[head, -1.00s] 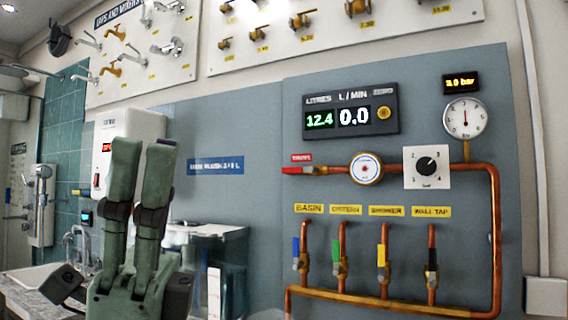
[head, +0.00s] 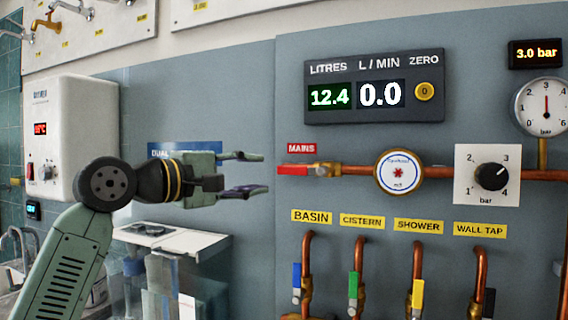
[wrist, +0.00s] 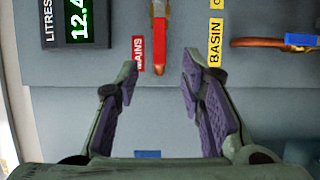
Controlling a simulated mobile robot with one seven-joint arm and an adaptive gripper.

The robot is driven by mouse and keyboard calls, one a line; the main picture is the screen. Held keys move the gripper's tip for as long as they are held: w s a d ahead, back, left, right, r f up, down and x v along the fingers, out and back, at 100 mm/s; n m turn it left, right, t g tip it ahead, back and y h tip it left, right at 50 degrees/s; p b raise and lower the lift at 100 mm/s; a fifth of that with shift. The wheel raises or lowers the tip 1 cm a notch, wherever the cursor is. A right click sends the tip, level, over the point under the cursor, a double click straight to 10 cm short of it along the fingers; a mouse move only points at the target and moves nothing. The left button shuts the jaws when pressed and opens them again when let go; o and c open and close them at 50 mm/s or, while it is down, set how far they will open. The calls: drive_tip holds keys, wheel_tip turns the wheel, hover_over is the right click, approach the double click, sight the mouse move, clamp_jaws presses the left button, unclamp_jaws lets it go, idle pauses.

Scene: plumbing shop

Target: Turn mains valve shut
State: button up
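The mains valve has a red lever (head: 295,170) under a red MAINS label (head: 302,149). The lever lies level, in line with the copper pipe, and points left toward my gripper. My gripper (head: 258,173) is open and empty, just left of the lever's tip, with one finger above the lever's height and one below. In the wrist view the red lever (wrist: 160,45) lies ahead of the gap between my fingertips (wrist: 160,72), apart from both fingers.
The meter panel (head: 374,118) reads 12.4 litres and 0.0 L/min. A round flow meter (head: 399,172), a regulator knob (head: 491,177) and a 3.0 bar gauge (head: 545,106) stand right. Below are branch valves with blue (head: 296,278), green (head: 353,286), yellow (head: 417,294) and black levers.

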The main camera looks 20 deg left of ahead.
sight(289, 170)
drive_tip(key=p+x, duration=0.3)
drive_tip(key=x, duration=0.6)
drive_tip(key=shift+d+r+p, duration=0.2)
drive_tip(key=shift+p, duration=0.1)
drive_tip(key=shift+w+d+f, duration=0.15)
drive_tip(key=shift+w+d, duration=0.1)
drive_tip(key=shift+w, duration=0.45)
drive_tip(key=shift+c, duration=0.2)
clamp_jaws()
